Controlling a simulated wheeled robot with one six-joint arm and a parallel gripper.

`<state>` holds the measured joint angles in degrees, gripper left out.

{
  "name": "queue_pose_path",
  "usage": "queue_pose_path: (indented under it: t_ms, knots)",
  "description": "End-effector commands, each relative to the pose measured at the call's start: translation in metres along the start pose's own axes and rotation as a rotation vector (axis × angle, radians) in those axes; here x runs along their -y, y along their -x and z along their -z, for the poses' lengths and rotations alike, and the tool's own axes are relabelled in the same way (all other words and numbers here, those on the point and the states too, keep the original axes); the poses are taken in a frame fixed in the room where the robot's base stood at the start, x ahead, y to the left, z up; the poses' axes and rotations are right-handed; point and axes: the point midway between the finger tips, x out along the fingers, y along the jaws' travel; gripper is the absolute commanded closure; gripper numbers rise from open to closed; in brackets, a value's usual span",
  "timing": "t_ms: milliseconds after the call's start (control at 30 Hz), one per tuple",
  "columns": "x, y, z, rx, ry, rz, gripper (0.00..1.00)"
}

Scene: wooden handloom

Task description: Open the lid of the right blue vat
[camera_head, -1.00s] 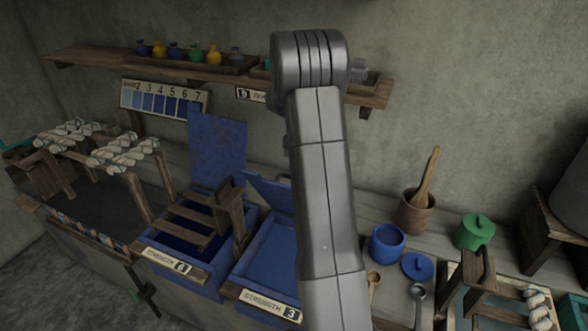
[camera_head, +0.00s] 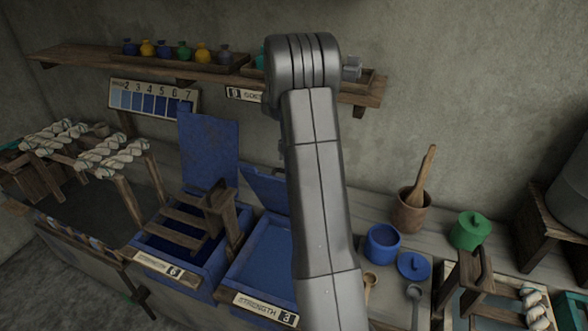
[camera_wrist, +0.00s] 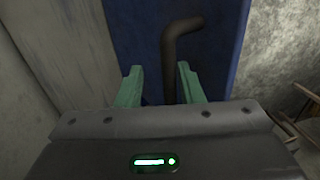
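The right blue vat (camera_head: 262,257) stands at the lower middle of the head view, with a "STRENGTH 3" label on its front. Its blue lid (camera_head: 266,188) is tilted up at the back, partly hidden behind my arm. My gripper is hidden in the head view. In the wrist view my gripper (camera_wrist: 159,82) has its two green fingers apart. A dark bent handle (camera_wrist: 170,62) on a blue panel (camera_wrist: 140,35) shows ahead of them. The handle's lower part appears between the fingers, nearer the right one. I cannot tell whether they touch it.
The left blue vat (camera_head: 160,250) has its lid (camera_head: 208,150) upright and a wooden frame over it. To the right are a blue pot (camera_head: 382,245), a mortar (camera_head: 411,212) and a green pot (camera_head: 469,231). A shelf (camera_head: 90,63) with bottles runs along the wall.

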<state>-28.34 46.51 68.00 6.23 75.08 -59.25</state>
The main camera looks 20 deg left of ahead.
Motion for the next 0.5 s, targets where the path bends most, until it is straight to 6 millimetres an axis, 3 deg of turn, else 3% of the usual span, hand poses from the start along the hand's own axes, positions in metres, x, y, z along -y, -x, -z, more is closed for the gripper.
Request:
queue_pose_path:
  t_ms: [233, 500]
  knots:
    - [-0.001, 0.026, 0.001, -0.003, 0.0, -0.004, 0.66]
    - [-0.001, 0.088, 0.0, -0.003, 0.0, -0.005, 0.66]
